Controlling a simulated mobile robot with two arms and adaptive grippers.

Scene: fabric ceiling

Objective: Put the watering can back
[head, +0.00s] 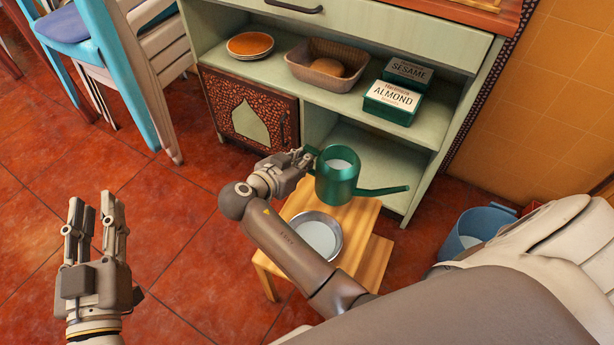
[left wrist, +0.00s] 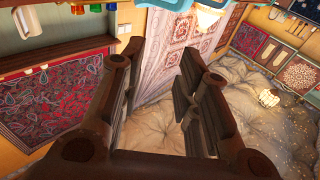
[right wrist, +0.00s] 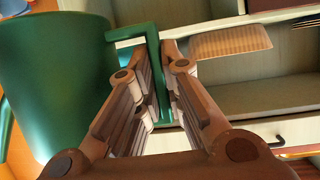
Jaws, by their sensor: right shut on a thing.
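The green watering can (head: 337,178) is held upright in the head view, in front of the open lower compartment of the cabinet, with its spout pointing right. My right gripper (head: 304,160) is shut on its handle. In the right wrist view the green handle (right wrist: 155,75) passes between the fingers, with the can's body (right wrist: 55,70) at the left. My left gripper (head: 97,215) is open and empty, raised above the tiled floor at the left. In the left wrist view its fingers (left wrist: 160,85) stand apart with nothing between them.
The cabinet's upper shelf (head: 270,80) holds a basket (head: 312,72), orange plates (head: 250,44) and tins (head: 393,98). The lower compartment (head: 375,160) looks empty. A wooden step stool (head: 358,215) with a metal bowl (head: 318,236) stands below the can. A blue bucket (head: 475,228) is at right.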

